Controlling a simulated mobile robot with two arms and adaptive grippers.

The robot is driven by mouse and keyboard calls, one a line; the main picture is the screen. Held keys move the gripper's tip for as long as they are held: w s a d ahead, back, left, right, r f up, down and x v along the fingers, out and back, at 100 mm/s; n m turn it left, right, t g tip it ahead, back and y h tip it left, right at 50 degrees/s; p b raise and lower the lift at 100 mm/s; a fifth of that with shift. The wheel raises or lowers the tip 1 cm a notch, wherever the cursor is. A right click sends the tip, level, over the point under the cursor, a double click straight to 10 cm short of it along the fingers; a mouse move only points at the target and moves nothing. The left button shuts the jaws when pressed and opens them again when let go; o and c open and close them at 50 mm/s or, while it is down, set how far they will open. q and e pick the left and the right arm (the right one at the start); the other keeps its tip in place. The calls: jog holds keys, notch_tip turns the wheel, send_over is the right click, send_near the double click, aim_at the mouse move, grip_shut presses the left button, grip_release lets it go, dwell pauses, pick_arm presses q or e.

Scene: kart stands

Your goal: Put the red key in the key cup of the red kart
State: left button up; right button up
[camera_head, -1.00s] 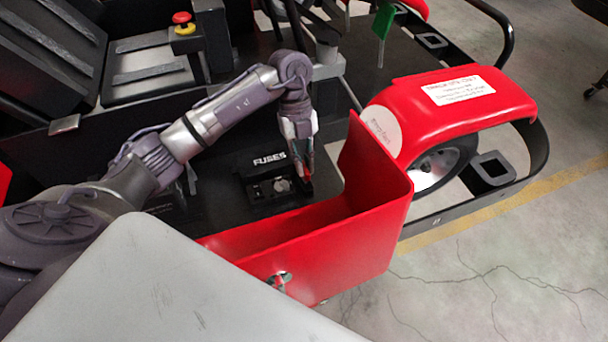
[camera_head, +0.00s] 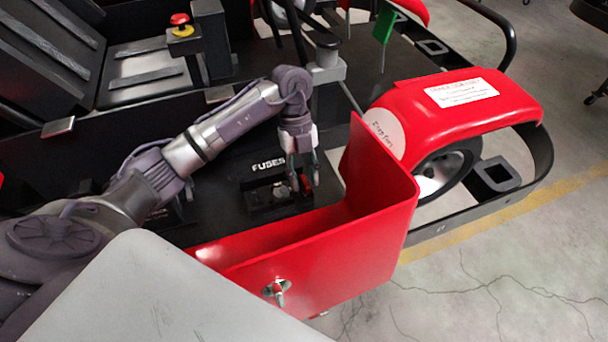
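The red kart fills the view, with a red fender (camera_head: 470,88) and an open-topped red side box (camera_head: 345,255). My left gripper (camera_head: 303,186) points down behind the box's inner wall, over the right part of a black block marked FUSES (camera_head: 262,180). A small red piece shows at its fingertips; it may be the red key, but it is too small to be sure. Whether the fingers grip it is unclear. A small silver round part sits on the block beside the fingertips. I cannot make out a key cup for certain. My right gripper is not in view.
A silver key-like lock (camera_head: 278,291) is on the side box's outer face. A red-topped yellow button (camera_head: 181,26) stands on a post at the upper left. A green tag (camera_head: 383,24) stands near the fender.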

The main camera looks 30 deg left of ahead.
pick_arm(q)
jog(key=p+v, duration=0.7)
jog(key=v, duration=0.5)
jog(key=shift+p, duration=0.3)
jog(key=shift+r, duration=0.1)
